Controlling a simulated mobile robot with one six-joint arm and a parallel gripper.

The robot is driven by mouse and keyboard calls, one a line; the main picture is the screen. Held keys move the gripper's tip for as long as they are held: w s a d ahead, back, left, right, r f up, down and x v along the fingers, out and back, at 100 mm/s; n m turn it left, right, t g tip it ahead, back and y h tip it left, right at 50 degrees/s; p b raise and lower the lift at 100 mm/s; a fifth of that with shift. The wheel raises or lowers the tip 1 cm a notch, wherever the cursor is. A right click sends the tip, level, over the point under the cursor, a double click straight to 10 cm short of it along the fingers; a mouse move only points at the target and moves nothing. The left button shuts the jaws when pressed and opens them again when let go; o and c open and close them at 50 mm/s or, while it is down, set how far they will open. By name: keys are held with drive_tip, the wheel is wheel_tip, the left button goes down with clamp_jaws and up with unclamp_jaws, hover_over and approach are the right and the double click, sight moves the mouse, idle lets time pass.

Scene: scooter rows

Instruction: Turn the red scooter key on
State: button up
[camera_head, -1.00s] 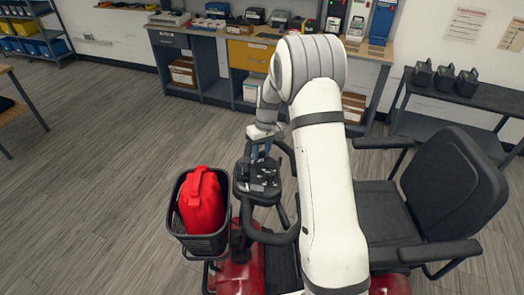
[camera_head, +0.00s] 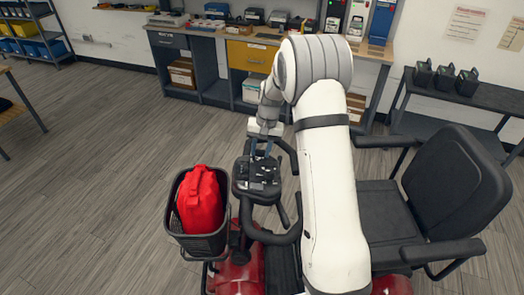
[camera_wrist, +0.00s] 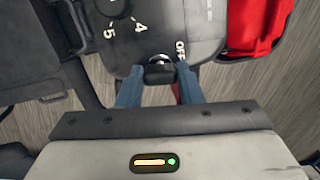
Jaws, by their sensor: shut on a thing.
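The red scooter (camera_head: 238,272) stands below my arm, with its dark control console (camera_head: 258,186) on the tiller. In the wrist view the console (camera_wrist: 205,40) shows the digits 4 and 5 and the word OFF. The key (camera_wrist: 160,72), with a black head and a shiny metal part, sits at the console's near edge, just left of OFF. My gripper (camera_wrist: 159,82) has its two blue fingers on either side of the key head and is shut on it. In the head view my gripper (camera_head: 262,148) is at the console's far edge, where the key cannot be made out.
A black basket (camera_head: 203,243) with a red bag (camera_head: 201,200) hangs left of the console. The black seat (camera_head: 440,190) is at the right. A workbench (camera_head: 215,50) and a dark side table (camera_head: 455,100) stand at the back.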

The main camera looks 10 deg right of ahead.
drive_tip(key=m, duration=0.4)
drive_tip(key=shift+d+m, duration=0.1)
drive_tip(key=shift+m, duration=0.3)
idle(0.4)
drive_tip(key=o, duration=1)
drive_tip(key=shift+w+d+r+b, duration=0.1)
drive_tip(key=shift+d+r+b, duration=0.15)
drive_tip(key=shift+r, duration=1)
drive_tip(key=shift+s+d+r+b, duration=0.1)
drive_tip(key=shift+d+r+b, duration=0.15)
drive_tip(key=shift+r, duration=1.05)
drive_tip(key=shift+w+d+r+b, duration=0.1)
drive_tip(key=shift+d+r+b, duration=0.15)
drive_tip(key=shift+r, duration=1)
